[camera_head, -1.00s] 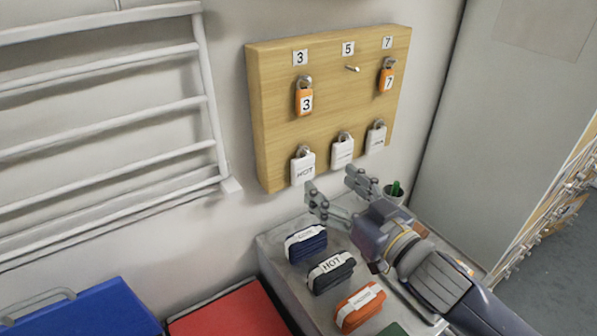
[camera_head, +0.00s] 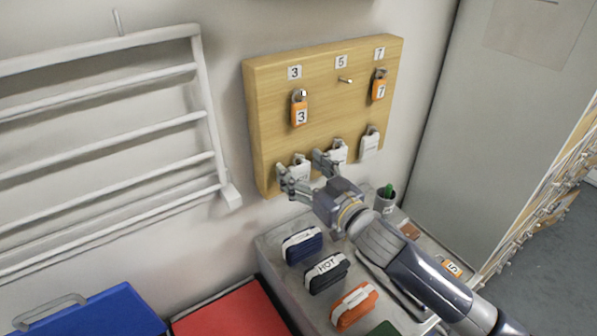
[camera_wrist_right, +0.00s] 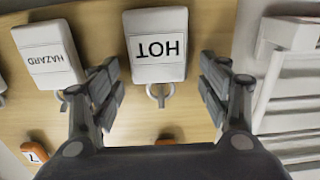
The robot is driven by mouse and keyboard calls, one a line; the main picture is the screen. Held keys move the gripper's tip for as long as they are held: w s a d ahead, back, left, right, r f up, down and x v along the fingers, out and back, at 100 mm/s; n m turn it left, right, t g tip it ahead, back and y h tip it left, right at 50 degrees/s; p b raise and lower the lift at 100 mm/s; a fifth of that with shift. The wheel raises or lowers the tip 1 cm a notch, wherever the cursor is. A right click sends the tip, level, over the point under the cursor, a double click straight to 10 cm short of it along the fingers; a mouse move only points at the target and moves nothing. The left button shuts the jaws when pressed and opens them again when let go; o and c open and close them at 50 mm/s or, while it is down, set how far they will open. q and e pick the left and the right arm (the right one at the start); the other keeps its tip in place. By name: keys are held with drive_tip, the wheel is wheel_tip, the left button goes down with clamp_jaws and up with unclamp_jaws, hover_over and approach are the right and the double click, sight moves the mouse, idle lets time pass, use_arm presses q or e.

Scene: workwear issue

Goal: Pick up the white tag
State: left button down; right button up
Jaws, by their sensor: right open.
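Three white tags hang in the lower row of a wooden board (camera_head: 323,115). The left one, the HOT tag (camera_head: 301,173), sits between the fingers of my right gripper (camera_head: 303,166), which is open and partly covers it. In the right wrist view the HOT tag (camera_wrist_right: 157,68) appears upside down, between and beyond the open fingers (camera_wrist_right: 160,80), with a gap on both sides. The middle tag (camera_head: 339,154) is partly behind a finger; the right tag (camera_head: 369,146) is clear. My left gripper is not in view.
Orange tags 3 (camera_head: 299,112) and 7 (camera_head: 378,88) hang above; peg 5 (camera_head: 346,80) is bare. Below, a grey cabinet top (camera_head: 275,238) holds several pouches, a cup (camera_head: 385,203) and an orange tag (camera_head: 452,267). A white rack (camera_head: 212,125) stands left.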

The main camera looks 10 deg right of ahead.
drive_tip(key=c, duration=1)
drive_tip(key=shift+r, duration=0.1)
